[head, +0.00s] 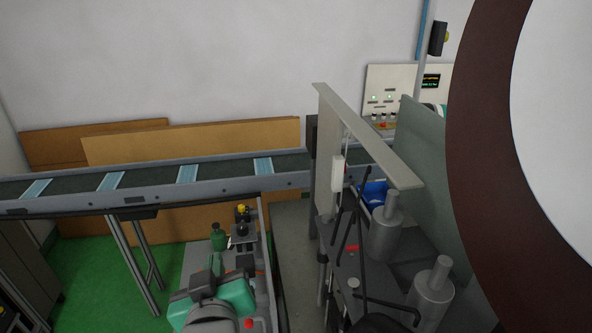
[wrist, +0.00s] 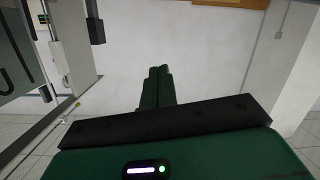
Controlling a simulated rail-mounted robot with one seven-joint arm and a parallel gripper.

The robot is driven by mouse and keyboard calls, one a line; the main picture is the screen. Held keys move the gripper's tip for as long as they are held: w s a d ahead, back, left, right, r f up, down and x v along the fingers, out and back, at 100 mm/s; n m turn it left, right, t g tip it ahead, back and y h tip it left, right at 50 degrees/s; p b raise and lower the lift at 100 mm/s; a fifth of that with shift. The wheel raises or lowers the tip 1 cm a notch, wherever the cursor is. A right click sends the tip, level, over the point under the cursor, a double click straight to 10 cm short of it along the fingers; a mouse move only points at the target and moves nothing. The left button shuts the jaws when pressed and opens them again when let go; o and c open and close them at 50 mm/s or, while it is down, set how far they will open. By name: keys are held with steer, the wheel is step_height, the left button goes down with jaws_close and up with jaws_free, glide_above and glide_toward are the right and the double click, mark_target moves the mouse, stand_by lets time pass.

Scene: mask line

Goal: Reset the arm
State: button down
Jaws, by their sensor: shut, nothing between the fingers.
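My gripper (wrist: 158,72) shows in the wrist view as two dark green fingers standing close together in the middle. They are shut with nothing between them. A pale wall is behind the fingertips, and no object touches them. I cannot make out the gripper in the head view. A large brown and white round shape, very close to the camera, covers the right side there.
A conveyor (head: 140,180) with several blue masks (head: 187,174) runs along the back wall. A machine with grey cylinders (head: 429,288) and a blue bin (head: 372,192) stands right of centre. A control panel (head: 385,100) is behind it. Brown boards (head: 200,140) lean against the wall.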

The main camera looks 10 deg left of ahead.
steer(key=s+d+r+m+t+h, duration=0.25)
steer(key=s+d+r+t, duration=0.45)
steer(key=r, duration=0.5)
steer(key=s+d+r+m+t+h, duration=0.25)
steer(key=s+d+r, duration=0.25)
steer(key=d+r, duration=0.6)
step_height(320, 180, up, 17)
steer(key=s+m+p, duration=0.2)
steer(key=p, duration=1.2)
step_height(320, 180, down, 44)
steer(key=b, duration=4.3)
steer(key=shift+r+t+b, duration=0.25)
steer(key=shift+t+b, duration=0.1)
steer(key=shift+w, duration=0.1)
